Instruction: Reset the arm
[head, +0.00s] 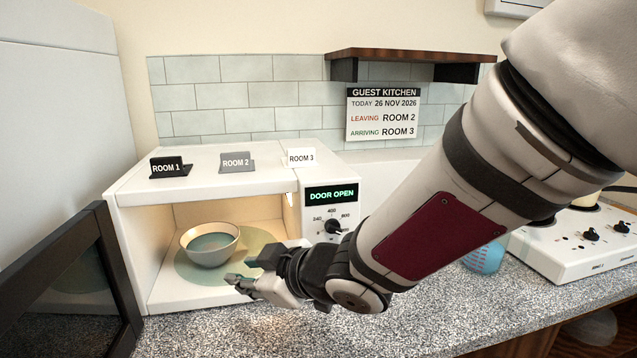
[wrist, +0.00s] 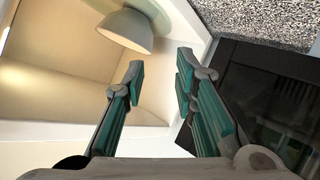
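My gripper (head: 245,273) is in front of the open microwave (head: 328,254), at the lower right of its mouth. In the wrist view its fingers (wrist: 160,80) are spread apart with nothing between them. A grey-white bowl (head: 209,257) with a blue-green inside stands upright on the round pale green turntable (head: 258,241) in the microwave. In the wrist view the bowl (wrist: 125,30) shows beyond the fingertips, apart from them. My arm crosses the right half of the head view and hides part of the counter.
The microwave door (head: 75,285) is swung open at the left; its display (head: 331,193) reads DOOR OPEN. Room 1, 2 and 3 signs stand on top. A wall notice (head: 383,113) reads leaving Room 2, arriving Room 3. A blue patterned object (head: 485,258) and a white appliance (head: 572,242) are at right.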

